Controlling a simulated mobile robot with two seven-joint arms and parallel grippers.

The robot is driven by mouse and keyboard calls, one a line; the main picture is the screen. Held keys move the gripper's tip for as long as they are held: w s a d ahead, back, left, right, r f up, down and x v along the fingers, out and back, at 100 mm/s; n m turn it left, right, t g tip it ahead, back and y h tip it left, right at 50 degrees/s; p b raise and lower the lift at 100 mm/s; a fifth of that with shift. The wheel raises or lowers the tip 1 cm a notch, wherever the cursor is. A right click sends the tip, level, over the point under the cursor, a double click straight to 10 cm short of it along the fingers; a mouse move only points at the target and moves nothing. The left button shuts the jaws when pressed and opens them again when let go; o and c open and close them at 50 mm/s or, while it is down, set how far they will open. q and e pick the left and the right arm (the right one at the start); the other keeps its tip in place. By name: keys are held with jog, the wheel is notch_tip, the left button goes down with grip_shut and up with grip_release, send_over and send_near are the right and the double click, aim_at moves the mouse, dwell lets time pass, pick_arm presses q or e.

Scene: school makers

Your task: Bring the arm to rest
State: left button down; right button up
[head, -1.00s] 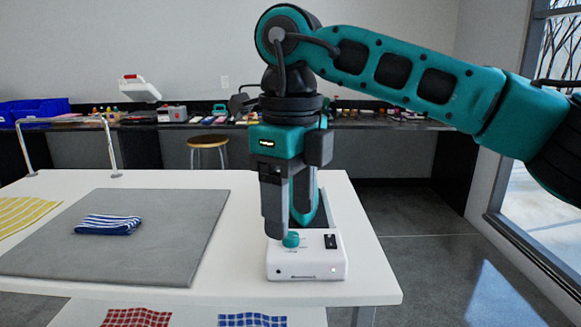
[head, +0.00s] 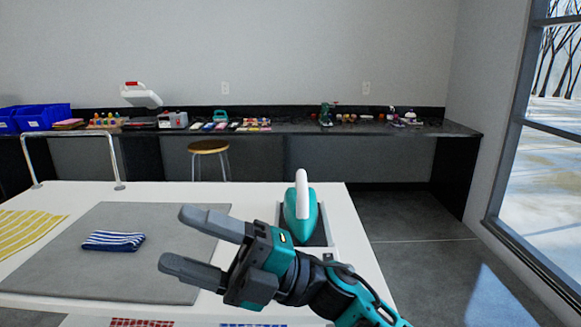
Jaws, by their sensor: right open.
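My right gripper (head: 195,247) is open and empty. Its two fingers point left, over the right part of the grey mat (head: 110,275) on the white table. My right arm (head: 345,297) comes in from the bottom right. My left gripper is not in view. A teal iron (head: 300,215) with a white handle stands behind my right arm, apart from the gripper. A folded blue-and-white striped cloth (head: 112,241) lies on the mat, left of the fingers.
A yellow striped cloth (head: 30,228) lies at the table's left. Red checked (head: 140,323) and blue checked cloths show at the bottom edge. A metal rail (head: 70,137) stands at the back left. A stool (head: 209,148) and a dark counter (head: 270,129) with many items are behind. Floor is clear at right.

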jog(key=w+d+f+m+t+h+p, duration=0.1)
jog(key=w+d+f+m+t+h, duration=0.4)
jog(key=m+t, duration=1.3)
jog(key=w+d+f+m+t+h+p, duration=0.1)
jog(key=d+f+m+t+h+p, duration=0.15)
jog(key=d+f+m+h, duration=1)
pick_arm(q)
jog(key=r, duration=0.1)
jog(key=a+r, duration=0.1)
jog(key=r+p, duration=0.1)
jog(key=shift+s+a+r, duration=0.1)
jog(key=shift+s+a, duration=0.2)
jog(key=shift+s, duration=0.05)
pick_arm(e)
jog(key=s+d+f+m+g+h, duration=0.2)
jog(key=s+d+f+g, duration=0.1)
jog(key=s+d+f, duration=0.2)
jog(key=s+d+f+m+g+h, duration=0.2)
jog(key=s+d+f, duration=0.4)
jog(key=s+f, duration=0.3)
notch_tip(320, 180, down, 5)
jog(key=shift+s+r+g, duration=0.2)
jog(key=shift+g, duration=0.35)
jog(key=shift+m, duration=0.25)
